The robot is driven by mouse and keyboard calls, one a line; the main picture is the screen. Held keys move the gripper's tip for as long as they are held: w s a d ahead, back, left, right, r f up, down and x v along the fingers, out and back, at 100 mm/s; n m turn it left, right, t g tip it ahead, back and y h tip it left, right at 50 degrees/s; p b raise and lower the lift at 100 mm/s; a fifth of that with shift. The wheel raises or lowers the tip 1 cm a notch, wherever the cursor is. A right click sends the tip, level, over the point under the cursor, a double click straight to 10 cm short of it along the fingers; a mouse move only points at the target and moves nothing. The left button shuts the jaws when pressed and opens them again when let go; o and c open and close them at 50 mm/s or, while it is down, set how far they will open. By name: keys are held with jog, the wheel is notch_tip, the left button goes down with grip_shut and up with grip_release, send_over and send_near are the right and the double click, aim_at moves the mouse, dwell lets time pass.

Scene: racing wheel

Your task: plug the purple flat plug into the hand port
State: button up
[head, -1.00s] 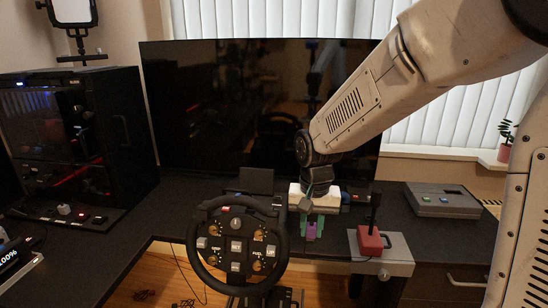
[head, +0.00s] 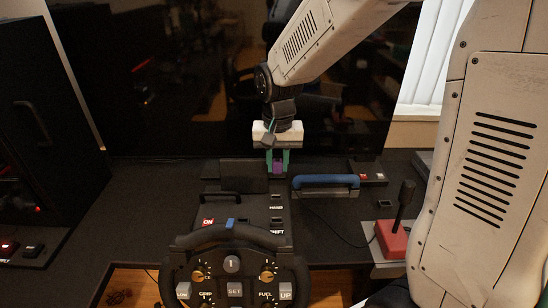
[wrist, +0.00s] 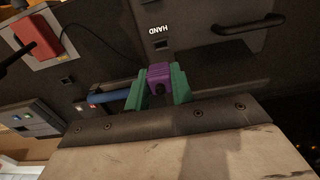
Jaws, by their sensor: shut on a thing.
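My gripper (head: 277,163) is shut on the purple flat plug (head: 278,168), with a green finger on each side of it. It holds the plug in the air above the far part of the black box (head: 238,210). In the wrist view the purple plug (wrist: 160,76) sits between the green fingers, a dark spot on its near face. The hand port (wrist: 160,44) is a small dark slot beside the upside-down HAND label, just beyond the plug and apart from it. In the head view the hand port (head: 277,197) lies nearer to me than the plug.
A SHIFT label (head: 277,232) with another slot is nearer on the box. The steering wheel (head: 235,272) stands in front. A blue-topped bar (head: 325,182) is right of the box, and a red-based lever (head: 392,240) is further right. A dark monitor (head: 190,90) stands behind.

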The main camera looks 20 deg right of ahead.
jog(key=shift+s+a, duration=0.1)
jog(key=shift+a, duration=0.1)
jog(key=shift+f, duration=0.15)
send_over(276, 201)
jog(key=shift+w+d+f, duration=0.1)
jog(key=shift+w+f, duration=0.1)
jog(key=shift+f, duration=1.2)
jog(key=shift+w+d+f, duration=0.1)
jog(key=shift+w+f, duration=0.05)
jog(key=shift+f, duration=1.2)
jog(key=shift+f, duration=1.3)
jog(key=o, duration=1)
jog(key=shift+o, duration=0.2)
jog(key=shift+r, duration=0.1)
notch_tip(276, 201, up, 8)
jog(key=shift+f, duration=0.2)
